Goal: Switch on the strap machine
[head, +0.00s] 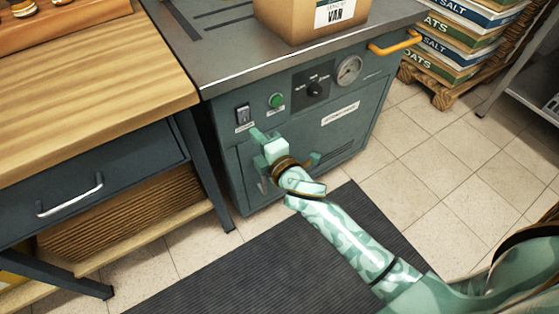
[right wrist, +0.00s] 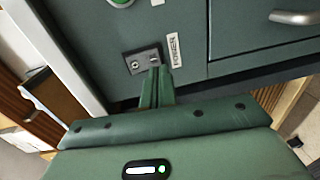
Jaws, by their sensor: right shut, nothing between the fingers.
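The strap machine (head: 300,130) is a grey-green cabinet with a metal top. Its front panel has a switch (head: 243,116) on a small plate, a green button (head: 276,100), a black knob (head: 314,89) and a round gauge (head: 348,70). My right gripper (head: 255,133) is shut and empty, just below the switch. In the right wrist view its fingertips (right wrist: 158,70) overlap the lower edge of the switch plate (right wrist: 142,60); I cannot tell whether they touch it. The switch's position is too small to read. My left gripper is not in view.
A cardboard box (head: 300,18) stands on the machine's top. A wooden workbench (head: 90,80) with a drawer stands close on the left. Sacks (head: 450,50) are stacked on a pallet at the back right. A dark mat (head: 240,265) lies on the open tiled floor in front.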

